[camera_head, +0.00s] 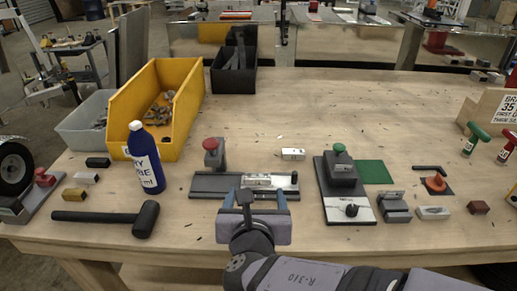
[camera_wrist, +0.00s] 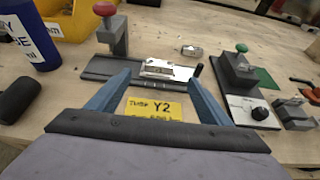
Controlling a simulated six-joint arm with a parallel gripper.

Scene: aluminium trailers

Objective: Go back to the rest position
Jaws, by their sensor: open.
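My gripper (camera_head: 252,203) is in the head view at the front middle of the wooden table, just in front of a dark grey fixture with a red knob (camera_head: 211,145). In the wrist view its two blue fingers (camera_wrist: 157,92) are spread apart with nothing gripped between them. A silver metal part (camera_wrist: 157,68) lies in the fixture's channel beyond the fingertips. My arm hides part of the table's front edge.
A green-knobbed fixture (camera_head: 338,172), a green mat (camera_head: 375,172) and small metal blocks (camera_head: 433,213) lie to the right.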

